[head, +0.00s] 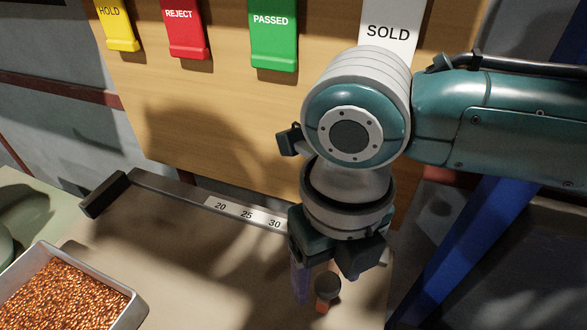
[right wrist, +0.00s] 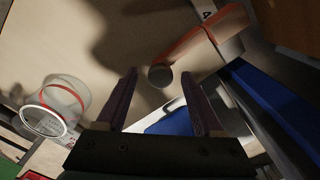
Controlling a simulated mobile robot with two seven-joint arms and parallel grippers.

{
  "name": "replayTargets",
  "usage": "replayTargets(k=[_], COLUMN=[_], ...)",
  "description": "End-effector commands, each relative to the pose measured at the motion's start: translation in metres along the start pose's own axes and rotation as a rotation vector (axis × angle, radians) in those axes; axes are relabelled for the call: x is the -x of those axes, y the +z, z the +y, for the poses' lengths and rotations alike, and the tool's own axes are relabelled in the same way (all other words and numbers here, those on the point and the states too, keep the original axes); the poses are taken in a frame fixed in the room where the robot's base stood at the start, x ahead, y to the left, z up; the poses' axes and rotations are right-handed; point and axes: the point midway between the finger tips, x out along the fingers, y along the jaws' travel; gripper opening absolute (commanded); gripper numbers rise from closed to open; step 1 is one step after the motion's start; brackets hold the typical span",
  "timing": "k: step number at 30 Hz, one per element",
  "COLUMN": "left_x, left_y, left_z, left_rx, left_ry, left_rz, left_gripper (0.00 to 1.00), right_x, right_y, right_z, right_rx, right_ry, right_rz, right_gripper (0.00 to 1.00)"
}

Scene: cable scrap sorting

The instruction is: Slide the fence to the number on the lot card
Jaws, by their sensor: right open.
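My right gripper (head: 322,283) points down over the bench, right of the number 30 on the scale strip (head: 247,213). It is open, with two purple-grey fingers in the right wrist view (right wrist: 160,74). A round grey knob (head: 327,286) with orange below it, seemingly part of the fence, is just beyond the fingertips. In the right wrist view its grey end (right wrist: 160,77) shows between the fingers, apparently not gripped, beside an orange bar (right wrist: 197,42). The fence's full shape and scale reading are hidden by my arm. I cannot make out a lot card.
A metal tray (head: 134,309) of copper granules stands at the lower left. A rail (head: 165,192) with a dark end block (head: 103,194) runs along the bench's back. HOLD, REJECT, PASSED and SOLD tags hang behind. A clear jar (right wrist: 77,84) with a red band shows in the wrist view.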

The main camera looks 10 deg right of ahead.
Motion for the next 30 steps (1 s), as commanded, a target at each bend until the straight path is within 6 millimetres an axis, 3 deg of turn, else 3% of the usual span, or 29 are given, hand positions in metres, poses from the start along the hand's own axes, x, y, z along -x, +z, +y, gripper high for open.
replayTargets(k=[6, 24, 30], left_x=[0.0001, 0.0, -0.0001], left_y=[-0.0003, -0.0006, -0.0004], left_z=[0.0019, 0.0033, 0.0021], left_rx=[0.005, 0.009, 0.004], left_ry=[0.005, 0.009, 0.006], left_rz=[0.001, 0.001, 0.0], left_gripper=[1.0, 1.0, 1.0], right_x=[0.0001, 0.0005, 0.0005], right_y=[0.0, 0.0001, 0.0001], right_z=[0.0001, -0.0001, -0.0001], right_rx=[0.0, -0.001, -0.001], right_ry=[0.0, 0.0, 0.0], right_rz=[0.0, 0.0, 0.0], right_gripper=[0.67, 0.0, 0.0])
